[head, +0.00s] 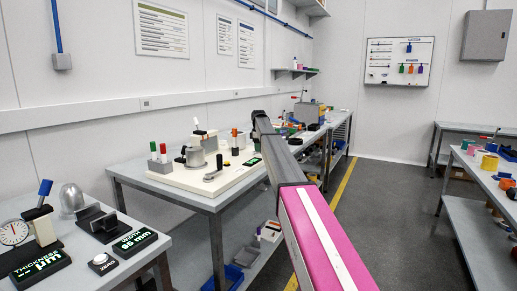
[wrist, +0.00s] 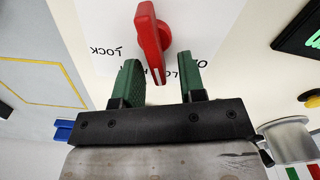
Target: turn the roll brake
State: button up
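A red lever knob (wrist: 152,38), which looks like the roll brake, sits on a white panel (wrist: 205,20) in the wrist view. Its narrow end with a white mark points down toward my gripper. Printed words beside it are upside down; one reads LOCK, the other is partly covered. My gripper (wrist: 161,76) is open, with one green finger on each side of the knob's lower end. Gaps show on both sides, and I cannot tell whether anything touches. In the head view my arm crosses the picture; the gripper and the knob cannot be made out there.
A cream board (head: 213,182) with several fixtures lies on the grey bench (head: 130,171). A metal cylinder (wrist: 287,140) and a dark display (wrist: 298,30) are at the wrist view's right. Gauges stand on the near-left bench. The floor aisle (head: 390,200) is clear.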

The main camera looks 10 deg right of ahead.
grip_shut()
jog(key=shift+m, duration=0.3)
jog(key=m, duration=0.1)
jog(key=w+m, duration=0.1)
jog(key=m, duration=0.1)
jog(key=shift+d, duration=0.2)
jog(key=m, duration=0.4)
jog(key=shift+w+d, duration=0.2)
jog(key=shift+d, duration=0.1)
jog(key=m, duration=0.4)
jog(key=shift+w+d, duration=0.2)
jog(key=shift+d, duration=0.2)
jog(key=shift+d+m, duration=0.25)
jog(key=shift+m, duration=0.8)
jog(key=shift+d+m, duration=0.2)
jog(key=shift+m, duration=0.85)
